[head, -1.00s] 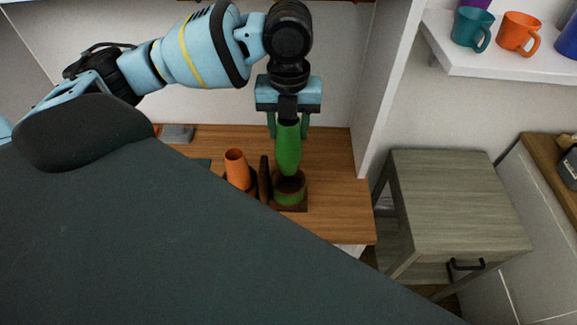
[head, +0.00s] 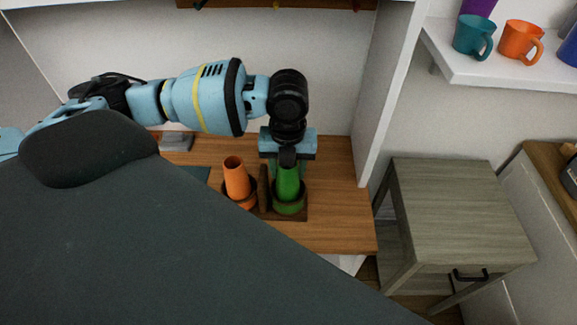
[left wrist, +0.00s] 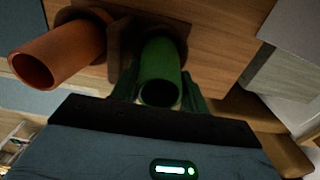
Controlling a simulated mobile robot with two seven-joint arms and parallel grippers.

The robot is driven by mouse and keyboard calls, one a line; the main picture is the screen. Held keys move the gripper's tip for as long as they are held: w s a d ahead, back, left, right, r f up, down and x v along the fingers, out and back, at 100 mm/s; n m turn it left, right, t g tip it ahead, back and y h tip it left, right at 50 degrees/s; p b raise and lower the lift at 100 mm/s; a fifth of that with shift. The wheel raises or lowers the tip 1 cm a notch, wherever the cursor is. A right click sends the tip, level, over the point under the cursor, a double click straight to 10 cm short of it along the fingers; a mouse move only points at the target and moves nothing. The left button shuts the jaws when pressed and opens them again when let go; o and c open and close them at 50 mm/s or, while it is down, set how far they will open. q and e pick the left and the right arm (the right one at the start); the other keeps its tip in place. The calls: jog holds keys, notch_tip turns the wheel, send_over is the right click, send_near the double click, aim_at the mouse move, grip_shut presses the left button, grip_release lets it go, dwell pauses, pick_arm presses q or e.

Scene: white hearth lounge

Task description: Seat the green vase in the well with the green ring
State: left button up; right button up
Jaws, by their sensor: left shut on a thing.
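The green vase (head: 288,186) stands about upright with its lower end inside the well with the green ring (head: 291,208), on the right of a dark brown holder (head: 264,188). My left gripper (head: 288,166) is above the well and shut on the upper part of the vase. In the left wrist view the vase's open mouth (left wrist: 160,88) shows between the fingers. The well's rim hides the vase's base, so I cannot tell whether it touches the bottom. My right gripper is not in view.
An orange vase (head: 236,178) leans in the left well, close beside the green one. A grey object (head: 177,143) lies farther left on the wooden surface (head: 335,190). A white upright panel (head: 383,95) bounds the right side. A grey side table (head: 440,205) stands beyond it.

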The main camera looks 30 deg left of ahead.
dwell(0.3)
pick_arm(q)
jog(key=o, duration=1.4)
jog(key=shift+f, duration=0.1)
jog(key=shift+o, duration=0.2)
notch_tip(320, 180, up, 12)
jog(key=shift+p, duration=0.4)
jog(key=shift+d, duration=0.1)
